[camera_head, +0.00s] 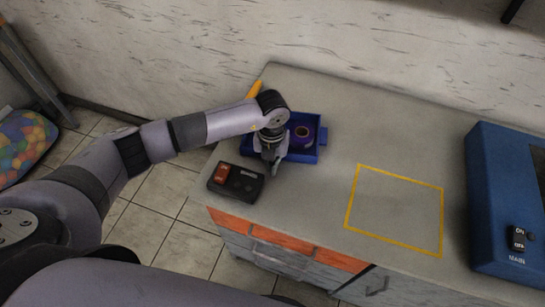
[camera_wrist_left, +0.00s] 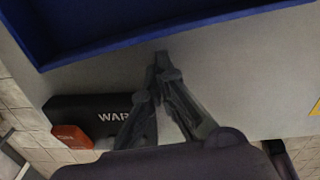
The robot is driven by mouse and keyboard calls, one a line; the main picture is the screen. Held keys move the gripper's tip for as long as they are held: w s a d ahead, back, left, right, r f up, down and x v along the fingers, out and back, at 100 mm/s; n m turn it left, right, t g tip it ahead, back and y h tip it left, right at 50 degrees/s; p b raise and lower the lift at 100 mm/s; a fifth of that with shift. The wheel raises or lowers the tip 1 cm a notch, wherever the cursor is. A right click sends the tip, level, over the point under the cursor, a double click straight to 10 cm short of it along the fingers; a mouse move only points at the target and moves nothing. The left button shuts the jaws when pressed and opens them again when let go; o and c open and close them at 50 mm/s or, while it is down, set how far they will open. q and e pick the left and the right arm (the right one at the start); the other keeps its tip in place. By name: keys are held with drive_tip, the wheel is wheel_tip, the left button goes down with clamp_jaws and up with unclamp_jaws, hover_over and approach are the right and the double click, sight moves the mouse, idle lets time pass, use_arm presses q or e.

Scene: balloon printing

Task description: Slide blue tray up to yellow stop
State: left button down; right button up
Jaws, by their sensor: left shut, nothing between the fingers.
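The blue tray (camera_head: 306,156) lies on the grey tabletop near its left end, with a purple roll (camera_head: 303,134) inside. The yellow stop (camera_head: 254,89) is a bar at the table's left edge, behind my forearm; the arm hides the space between it and the tray. My left gripper (camera_head: 273,163) is shut and empty, pointing down at the tray's near side. In the left wrist view, the fingertips (camera_wrist_left: 161,60) are close to the outside of the tray's near wall (camera_wrist_left: 110,48); I cannot tell whether they touch. My right gripper is out of view.
A black box (camera_head: 236,184) with a red switch stands just in front of the gripper, near the table's front edge. A yellow square outline (camera_head: 348,208) marks the tabletop to the right. A blue machine (camera_head: 490,200) stands at the far right. The tabletop between is clear.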

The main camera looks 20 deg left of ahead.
use_arm(q)
drive_tip(key=shift+w+a, duration=0.1)
drive_tip(key=shift+w, duration=0.55)
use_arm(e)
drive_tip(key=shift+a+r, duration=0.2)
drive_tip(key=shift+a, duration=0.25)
use_arm(q)
drive_tip(key=shift+w+f+b, duration=0.15)
drive_tip(key=shift+w+b, duration=0.35)
drive_tip(key=shift+w+a+b, duration=0.1)
drive_tip(key=shift+w+b, duration=0.45)
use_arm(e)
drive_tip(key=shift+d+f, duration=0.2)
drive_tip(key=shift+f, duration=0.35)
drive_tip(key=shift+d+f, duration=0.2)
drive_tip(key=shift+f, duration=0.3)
use_arm(q)
drive_tip(key=shift+r, duration=0.2)
drive_tip(key=shift+a, duration=0.1)
